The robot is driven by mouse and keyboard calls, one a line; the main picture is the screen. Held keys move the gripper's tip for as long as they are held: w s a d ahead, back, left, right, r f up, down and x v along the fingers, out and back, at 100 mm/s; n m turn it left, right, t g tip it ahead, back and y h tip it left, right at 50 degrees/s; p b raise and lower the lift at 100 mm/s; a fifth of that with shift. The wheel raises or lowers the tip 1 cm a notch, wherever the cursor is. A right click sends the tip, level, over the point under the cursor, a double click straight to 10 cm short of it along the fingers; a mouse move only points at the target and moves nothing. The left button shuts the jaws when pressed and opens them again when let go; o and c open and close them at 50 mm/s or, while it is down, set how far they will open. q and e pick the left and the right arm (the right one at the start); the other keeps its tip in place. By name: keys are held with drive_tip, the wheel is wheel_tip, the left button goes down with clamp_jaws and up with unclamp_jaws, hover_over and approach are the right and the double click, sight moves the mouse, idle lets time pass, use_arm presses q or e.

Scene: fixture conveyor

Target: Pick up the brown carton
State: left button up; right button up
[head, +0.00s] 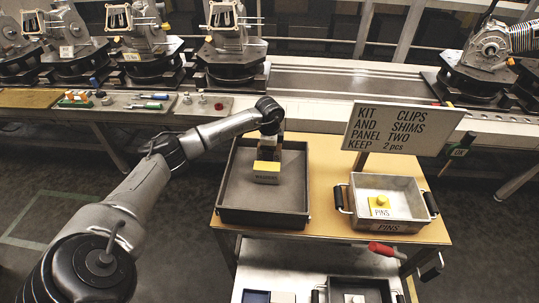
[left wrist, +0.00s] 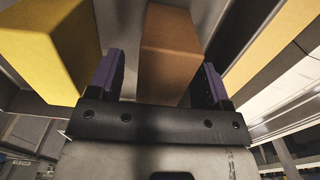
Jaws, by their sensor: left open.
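In the left wrist view the brown carton (left wrist: 168,52) stands between the two purple fingers of my left gripper (left wrist: 160,80), with a gap visible on the left side. The gripper is open around it. A yellow carton (left wrist: 48,48) is just outside the left finger. In the head view my left gripper (head: 269,141) points down into the dark tray (head: 230,205), behind the yellow carton (head: 266,172). The brown carton is mostly hidden there by the gripper and the yellow carton. My right gripper is not in view.
A metal bin (head: 385,227) labelled PINS, holding a yellow item, is right of the tray. A sign (head: 403,128) stands behind it. A conveyor (head: 330,82) with several fixtures runs along the back. The tray's front and left floor is clear.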

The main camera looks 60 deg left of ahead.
use_arm(q)
drive_tip(key=shift+f, duration=0.3)
drive_tip(key=shift+r, duration=0.1)
drive_tip(key=c, duration=1)
